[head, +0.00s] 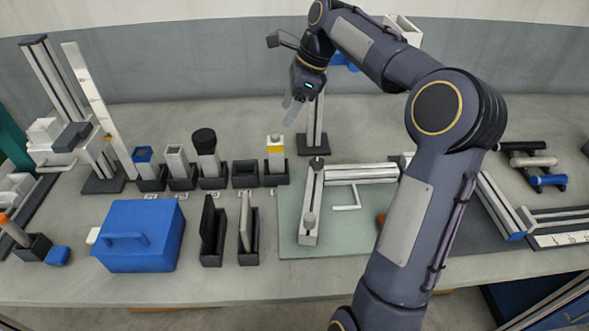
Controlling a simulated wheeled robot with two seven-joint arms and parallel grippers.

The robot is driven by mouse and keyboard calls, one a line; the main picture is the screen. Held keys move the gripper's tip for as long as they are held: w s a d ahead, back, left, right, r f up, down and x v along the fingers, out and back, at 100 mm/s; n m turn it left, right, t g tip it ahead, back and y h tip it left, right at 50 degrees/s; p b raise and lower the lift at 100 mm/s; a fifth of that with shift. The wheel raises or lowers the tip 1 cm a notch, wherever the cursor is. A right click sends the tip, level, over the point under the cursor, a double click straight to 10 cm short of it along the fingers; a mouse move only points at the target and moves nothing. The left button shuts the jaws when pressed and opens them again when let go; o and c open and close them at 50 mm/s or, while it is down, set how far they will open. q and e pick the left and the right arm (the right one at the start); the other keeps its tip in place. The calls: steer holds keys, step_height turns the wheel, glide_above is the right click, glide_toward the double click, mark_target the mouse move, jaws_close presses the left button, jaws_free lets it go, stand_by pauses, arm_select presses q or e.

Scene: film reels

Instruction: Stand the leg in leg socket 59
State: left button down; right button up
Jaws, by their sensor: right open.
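A row of dark sockets stands at the back left of the table. One square socket (245,175) in the row is empty. The others hold upright pieces: a blue-topped post (144,158), a plain grey post (177,160), a black-capped post (207,150) and a yellow-banded white post (275,154). The small labels before the sockets are too small to read, so I cannot tell which is 59 or which piece is the leg. My right gripper (291,108) is open and empty, pointing down, above the table behind the yellow-banded post. My left gripper is out of view.
A blue box (140,236) and two narrow dark holders (212,233) stand in front. A green mat (288,212) carries a grey bar assembly (311,205) and a white angled rod (347,207). A dark-based column (311,150) stands behind. My right arm hides part of the mat.

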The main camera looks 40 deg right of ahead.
steer(key=s+a+n+t+h, duration=0.1)
steer(key=s+a+n, duration=0.4)
steer(key=s+n, duration=0.15)
steer(key=s+a+n+t, duration=0.1)
steer(key=s+a+n, duration=0.45)
steer(key=s, duration=0.25)
steer(key=s+a+f+n+t+y, duration=0.1)
steer(key=s+a+f+n, duration=0.4)
steer(key=s+f+n, duration=0.5)
steer(key=shift+s+f+n, duration=0.15)
steer(key=shift+s+n, duration=0.15)
steer(key=shift+s, duration=0.8)
